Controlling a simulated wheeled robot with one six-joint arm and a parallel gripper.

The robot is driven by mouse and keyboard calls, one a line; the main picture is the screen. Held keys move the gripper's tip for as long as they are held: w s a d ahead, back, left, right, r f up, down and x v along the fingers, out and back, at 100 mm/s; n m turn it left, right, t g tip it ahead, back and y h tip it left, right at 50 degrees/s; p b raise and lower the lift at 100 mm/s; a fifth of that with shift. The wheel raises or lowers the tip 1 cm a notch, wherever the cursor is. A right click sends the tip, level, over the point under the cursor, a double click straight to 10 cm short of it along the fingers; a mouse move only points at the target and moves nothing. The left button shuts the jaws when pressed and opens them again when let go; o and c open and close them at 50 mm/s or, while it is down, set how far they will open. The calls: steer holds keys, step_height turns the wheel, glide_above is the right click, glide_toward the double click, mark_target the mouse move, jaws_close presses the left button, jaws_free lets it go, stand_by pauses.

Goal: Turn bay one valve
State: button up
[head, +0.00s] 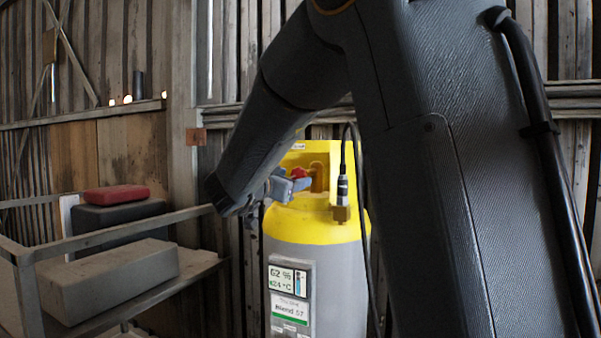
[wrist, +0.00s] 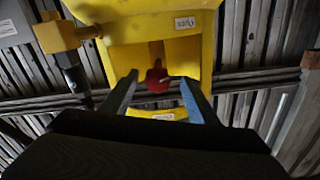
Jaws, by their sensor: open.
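A tall gas cylinder (head: 330,262) with a grey body and yellow top stands in the middle of the head view. A red valve handle (head: 300,173) sits within its yellow collar, partly hidden by my gripper (head: 296,185). In the wrist view the red handle (wrist: 157,77) appears between the two finger tips of my gripper (wrist: 159,84), with a gap on each side. My fingers are open and hold nothing. The brass side fitting (head: 341,213) with a black cable is to the right of the handle in the head view; it shows at upper left in the wrist view (wrist: 58,36).
A metal-railed shelf (head: 200,265) at left holds a grey block (head: 110,278), a dark case (head: 115,222) and a red case (head: 117,194). A plank wall stands behind. My arm covers much of the right side.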

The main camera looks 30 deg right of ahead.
mark_target(303, 175)
steer(key=p+x, duration=0.2)
steer(key=x, duration=0.5)
steer(key=shift+s+d, duration=0.1)
steer(key=shift+d, duration=0.05)
steer(key=c, duration=1)
